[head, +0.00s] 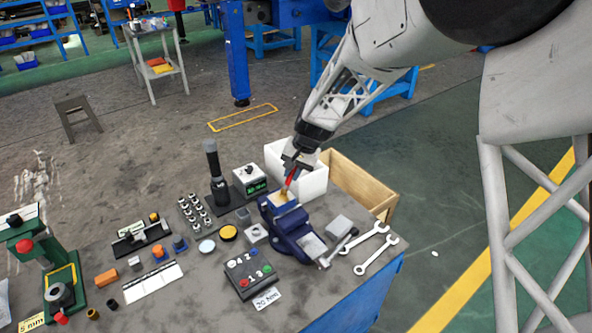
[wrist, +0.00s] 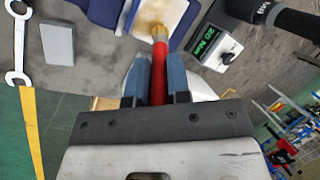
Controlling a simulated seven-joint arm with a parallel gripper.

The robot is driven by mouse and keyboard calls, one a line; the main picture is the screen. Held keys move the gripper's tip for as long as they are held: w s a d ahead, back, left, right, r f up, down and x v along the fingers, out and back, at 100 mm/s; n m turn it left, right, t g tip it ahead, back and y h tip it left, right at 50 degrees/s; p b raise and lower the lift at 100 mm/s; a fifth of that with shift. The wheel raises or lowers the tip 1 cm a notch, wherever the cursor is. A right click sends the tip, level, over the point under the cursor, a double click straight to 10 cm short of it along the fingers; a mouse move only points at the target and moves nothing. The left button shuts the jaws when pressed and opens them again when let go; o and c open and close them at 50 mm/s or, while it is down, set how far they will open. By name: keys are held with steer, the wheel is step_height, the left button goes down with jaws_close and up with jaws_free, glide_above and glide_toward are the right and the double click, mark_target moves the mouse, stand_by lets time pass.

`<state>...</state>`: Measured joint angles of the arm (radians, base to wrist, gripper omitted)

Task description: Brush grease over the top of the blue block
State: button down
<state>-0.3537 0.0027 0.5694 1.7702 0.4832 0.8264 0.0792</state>
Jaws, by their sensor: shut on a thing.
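My gripper (head: 294,166) is shut on the red handle of a brush (head: 291,178), which points down. In the wrist view the handle (wrist: 158,78) sits between the two blue-grey fingers. The brush's tan bristles (wrist: 159,32) meet, or hover just over, a pale top face (wrist: 172,10) with a tan smear; contact is hard to tell. Dark blue sides flank that face, at the back end of the dark blue vise (head: 290,232). I cannot tell whether they belong to the blue block or the vise. The bristles partly cover the face.
A white open bin (head: 312,182) and a wooden crate (head: 360,180) stand close behind the brush. A black upright tool (head: 214,168) and digital gauge box (head: 249,180) are at left. A grey block (head: 339,225) and wrenches (head: 372,247) lie at right.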

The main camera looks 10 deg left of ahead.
steer(key=s+a, duration=0.3)
steer(key=shift+s+a, duration=0.2)
step_height(320, 180, up, 8)
stand_by(0.7)
steer(key=shift+s, duration=0.1)
stand_by(0.6)
steer(key=shift+s+d, duration=0.45)
